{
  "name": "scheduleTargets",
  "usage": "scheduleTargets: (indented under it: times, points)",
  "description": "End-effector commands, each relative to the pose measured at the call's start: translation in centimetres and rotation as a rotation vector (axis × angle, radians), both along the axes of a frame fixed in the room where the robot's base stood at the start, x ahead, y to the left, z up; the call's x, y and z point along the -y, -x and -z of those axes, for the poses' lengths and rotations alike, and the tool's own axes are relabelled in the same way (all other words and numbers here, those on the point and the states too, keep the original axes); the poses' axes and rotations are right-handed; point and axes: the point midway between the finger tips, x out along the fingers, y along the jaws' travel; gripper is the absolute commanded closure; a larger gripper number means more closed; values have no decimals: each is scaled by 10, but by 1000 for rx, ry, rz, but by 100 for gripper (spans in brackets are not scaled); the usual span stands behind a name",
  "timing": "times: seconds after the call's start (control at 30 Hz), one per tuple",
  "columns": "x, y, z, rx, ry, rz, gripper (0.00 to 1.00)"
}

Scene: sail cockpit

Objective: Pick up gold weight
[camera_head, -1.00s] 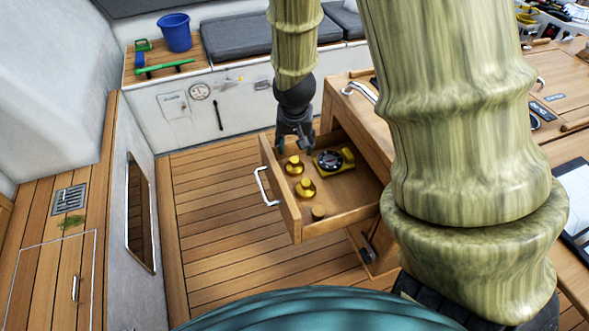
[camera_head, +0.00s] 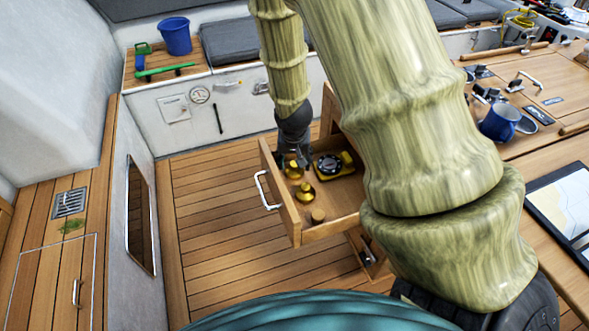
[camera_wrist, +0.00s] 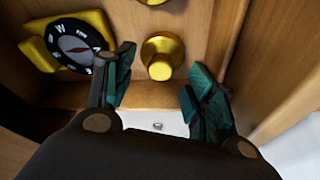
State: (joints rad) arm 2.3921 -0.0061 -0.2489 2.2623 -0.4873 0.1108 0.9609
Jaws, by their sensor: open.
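Two gold weights sit in the open wooden drawer (camera_head: 342,210). One gold weight (camera_head: 294,170) is at the drawer's back left, just below my gripper (camera_head: 291,158). The other gold weight (camera_head: 307,194) stands nearer the drawer's middle. In the wrist view, a gold weight (camera_wrist: 161,56) with a round knob lies between and just beyond the fingertips of my open gripper (camera_wrist: 158,75). Another gold piece (camera_wrist: 152,2) is cut off by the top edge. My fingers appear apart from the weight, with nothing held.
A yellow compass (camera_head: 330,165) lies in the drawer right of the weights, close to my left finger in the wrist view (camera_wrist: 75,45). Drawer walls enclose the space closely.

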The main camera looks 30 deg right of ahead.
Motion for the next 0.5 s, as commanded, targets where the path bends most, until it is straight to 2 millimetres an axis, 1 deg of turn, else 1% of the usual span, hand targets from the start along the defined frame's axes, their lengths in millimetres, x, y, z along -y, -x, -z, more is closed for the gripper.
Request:
scheduleTargets:
  times: [0.2,0.37,0.5]
  points:
    - [3,-4,19,-2,1,-2,45]
    - [4,-6,27,-1,0,0,45]
    - [4,-6,29,0,0,0,45]
